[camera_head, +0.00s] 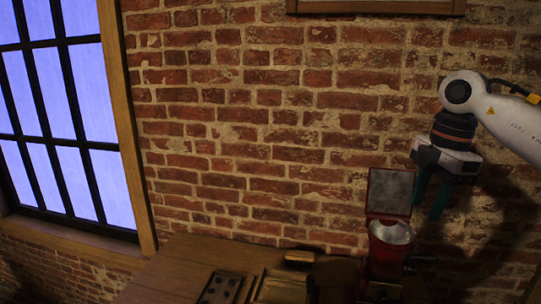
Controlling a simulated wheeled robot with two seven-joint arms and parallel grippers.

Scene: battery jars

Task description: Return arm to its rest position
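My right arm comes in from the right edge, in front of the brick wall. Its gripper (428,203) points down with two teal fingers that stand apart, and I see nothing held between them. It hangs above and to the right of a red jar (384,262) whose square lid (390,192) stands raised. The jar's pale opening shows below the lid. The gripper looks apart from the jar, though the depth between them is hard to judge. My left gripper is not in view.
A wooden table (180,270) fills the bottom middle. The bottom right is dark and unclear. A barred window (60,120) is at the left.

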